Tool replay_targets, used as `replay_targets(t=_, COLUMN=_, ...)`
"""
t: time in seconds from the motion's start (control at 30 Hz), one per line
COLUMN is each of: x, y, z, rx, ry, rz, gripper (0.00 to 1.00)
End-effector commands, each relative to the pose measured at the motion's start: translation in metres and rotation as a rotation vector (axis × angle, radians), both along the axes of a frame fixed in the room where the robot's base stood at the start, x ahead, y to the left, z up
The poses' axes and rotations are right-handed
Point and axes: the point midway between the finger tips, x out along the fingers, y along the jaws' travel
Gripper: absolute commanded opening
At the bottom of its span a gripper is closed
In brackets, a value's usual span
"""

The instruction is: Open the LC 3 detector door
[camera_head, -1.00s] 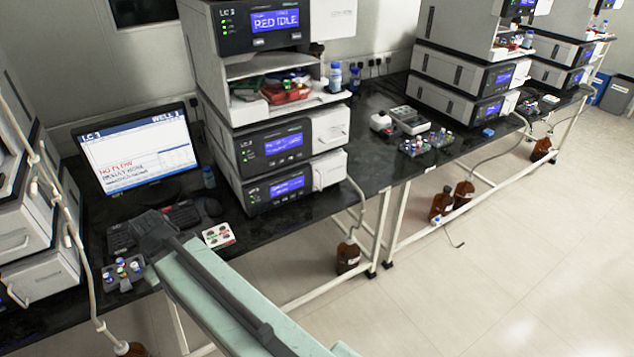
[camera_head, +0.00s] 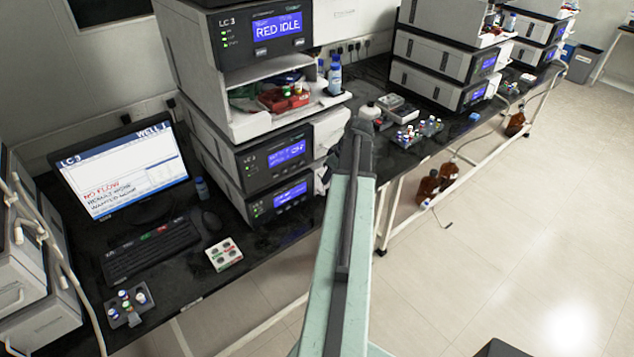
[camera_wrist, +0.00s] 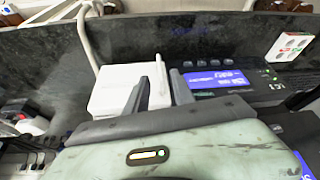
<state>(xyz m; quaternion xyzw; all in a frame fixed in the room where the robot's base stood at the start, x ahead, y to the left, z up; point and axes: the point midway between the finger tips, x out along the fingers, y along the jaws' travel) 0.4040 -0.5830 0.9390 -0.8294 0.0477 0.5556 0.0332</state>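The LC 3 stack (camera_head: 262,95) stands on the black bench. Its two lower modules have blue displays and white door panels at their right ends. The upper of these panels (camera_head: 330,130) shows in the head view; the lower one is mostly hidden behind my arm. The wrist view, which is upside down, shows a white door panel (camera_wrist: 112,92) beside a blue display (camera_wrist: 218,79), with a slim white upright bar (camera_wrist: 157,66) on it. My gripper (camera_wrist: 158,82) is open, its two dark fingers either side of that bar. Whether they touch it I cannot tell. The door looks shut.
An open shelf (camera_head: 285,115) above the modules holds red and green trays and bottles. Vial racks (camera_head: 418,130) stand to the right. The floor in front is clear.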

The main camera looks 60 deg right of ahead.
Motion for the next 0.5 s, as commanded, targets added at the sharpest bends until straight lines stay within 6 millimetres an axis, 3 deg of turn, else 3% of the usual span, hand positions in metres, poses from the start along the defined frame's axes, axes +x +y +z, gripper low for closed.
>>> replay_targets(t=0.27, x=0.001, y=-0.002, z=-0.013, rx=0.0, ry=0.0, rz=-0.002, gripper=0.3)
replay_targets(t=0.5, x=0.015, y=-0.004, z=-0.052, rx=0.0, ry=0.001, rz=-0.003, gripper=0.3)
